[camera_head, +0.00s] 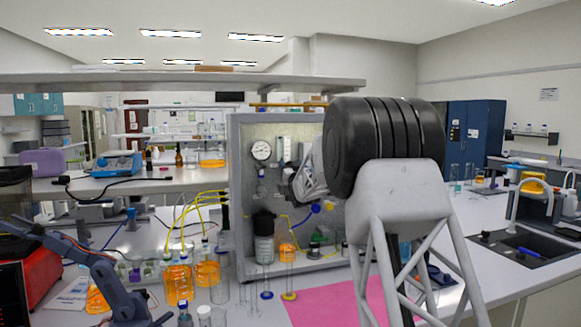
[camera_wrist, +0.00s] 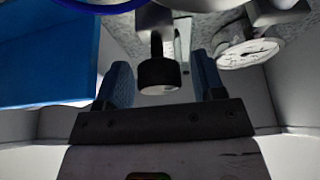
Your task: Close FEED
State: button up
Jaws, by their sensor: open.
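My gripper (camera_wrist: 160,66) is open, with one blue-grey finger on each side of a round black knob (camera_wrist: 160,75) on a short dark stem in the wrist view. Gaps show between the knob and both fingers. No FEED label is readable, so I cannot tell whether this knob is FEED. In the head view the grey rig panel (camera_head: 240,190) stands upright at centre. My arm covers its right part and hides the fingers there.
A round gauge (camera_head: 262,150) is on the panel; a gauge also shows beside the right finger (camera_wrist: 250,52). A large blue surface (camera_wrist: 45,55) is at left in the wrist view. Glassware with orange liquid (camera_head: 178,283) and a pink mat (camera_head: 320,303) are in front.

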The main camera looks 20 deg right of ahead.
jog(key=shift+w, duration=0.1)
jog(key=shift+c, duration=0.4)
jog(key=c, duration=0.8)
jog(key=shift+m+h, duration=0.4)
jog(key=shift+m, duration=0.3)
jog(key=m+h, duration=0.1)
jog(key=m, duration=0.2)
jog(key=m+h, duration=0.2)
jog(key=m, duration=0.1)
jog(key=shift+g, duration=0.4)
jog(key=m+g+h, duration=0.1)
jog(key=m, duration=0.2)
jog(key=m+g+h, duration=0.1)
jog(key=m+h, duration=0.1)
jog(key=m, duration=0.2)
jog(key=shift+d+m, duration=0.15)
jog(key=shift+m, duration=0.15)
jog(key=m+g, duration=0.2)
jog(key=m, duration=0.3)
jog(key=shift+f+m, duration=0.1)
jog(key=shift+m, duration=0.3)
jog(key=m+g, duration=0.2)
jog(key=m, duration=0.2)
jog(key=shift+y, duration=0.3)
jog(key=shift+f+m, duration=0.1)
jog(key=shift+m, duration=0.2)
